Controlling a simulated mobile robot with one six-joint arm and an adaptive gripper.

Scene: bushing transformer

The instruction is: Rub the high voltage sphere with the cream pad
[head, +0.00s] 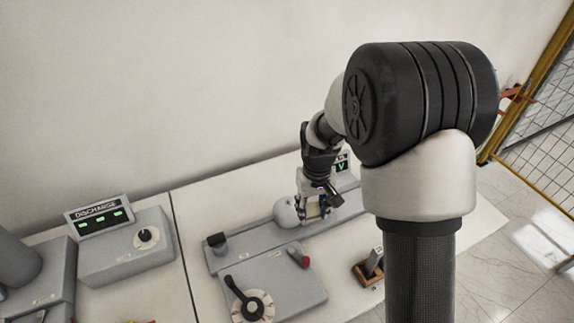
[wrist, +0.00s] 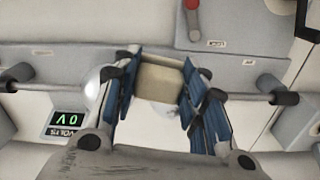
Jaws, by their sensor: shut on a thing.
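My gripper (head: 318,210) is shut on the cream pad (wrist: 160,76), which sits between the blue fingers in the wrist view (wrist: 163,88). In the head view the pad is mostly hidden by the fingers. A pale sphere (head: 288,211) shows just left of my gripper. In the wrist view a shiny sphere (wrist: 93,86) lies beside the left finger, and part of a pale rounded surface (wrist: 166,109) shows just below the pad. I cannot tell whether the pad touches it, nor which sphere is the high voltage one.
Rods run to a post (wrist: 283,98) on the right in the wrist view and a post on the left. In the head view stand a DISCHARGE box (head: 125,250), a dial panel (head: 285,290), a red knob (head: 299,255) and a wooden-based block (head: 369,267).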

